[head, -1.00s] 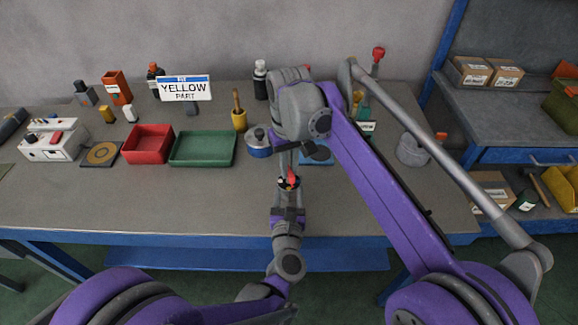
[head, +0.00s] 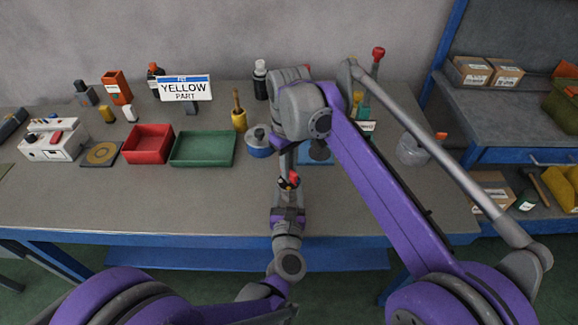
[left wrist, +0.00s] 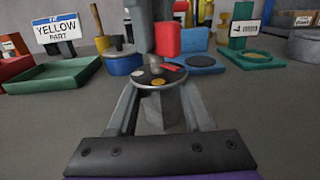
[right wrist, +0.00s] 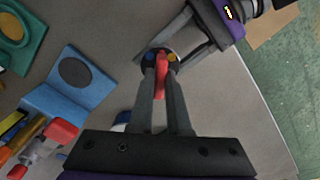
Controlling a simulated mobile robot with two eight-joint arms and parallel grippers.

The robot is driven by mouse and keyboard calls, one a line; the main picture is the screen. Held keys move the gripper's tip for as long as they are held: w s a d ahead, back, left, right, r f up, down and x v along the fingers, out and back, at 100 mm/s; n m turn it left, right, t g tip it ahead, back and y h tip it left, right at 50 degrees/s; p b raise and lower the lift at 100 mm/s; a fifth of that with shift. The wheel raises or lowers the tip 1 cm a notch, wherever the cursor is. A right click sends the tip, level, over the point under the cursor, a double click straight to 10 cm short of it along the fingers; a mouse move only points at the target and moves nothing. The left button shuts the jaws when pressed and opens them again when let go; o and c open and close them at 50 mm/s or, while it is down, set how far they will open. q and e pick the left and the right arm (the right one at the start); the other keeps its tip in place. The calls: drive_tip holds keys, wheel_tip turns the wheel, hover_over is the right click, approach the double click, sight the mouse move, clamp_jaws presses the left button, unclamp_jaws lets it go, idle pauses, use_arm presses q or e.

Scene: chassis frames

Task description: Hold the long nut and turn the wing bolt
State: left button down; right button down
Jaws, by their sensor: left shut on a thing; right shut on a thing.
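The long nut (left wrist: 163,110) is a grey upright block with a dark round top carrying coloured dots. My left gripper (left wrist: 163,118) is shut on its sides, above the table. The red wing bolt (right wrist: 161,68) is at the nut's top, between the fingers of my right gripper (right wrist: 161,85), which is shut on it from above. In the head view the red of the bolt (head: 294,178) shows between my right gripper (head: 288,168) above and my left gripper (head: 288,205) below. The bolt's shank is hidden.
A green tray (head: 203,163), a red tray (head: 148,158) and a blue pot (head: 257,152) stand to the left. A blue plate with a dark disc (right wrist: 92,82) lies near the grippers. A sign reads "YELLOW PART" (head: 185,88). The table's front is clear.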

drive_tip(key=c, duration=0.9)
unclamp_jaws()
drive_tip(key=shift+o, duration=0.2)
wheel_tip(320, 180, up, 12)
use_arm(q)
drive_tip(key=shift+c, duration=1.1)
unclamp_jaws()
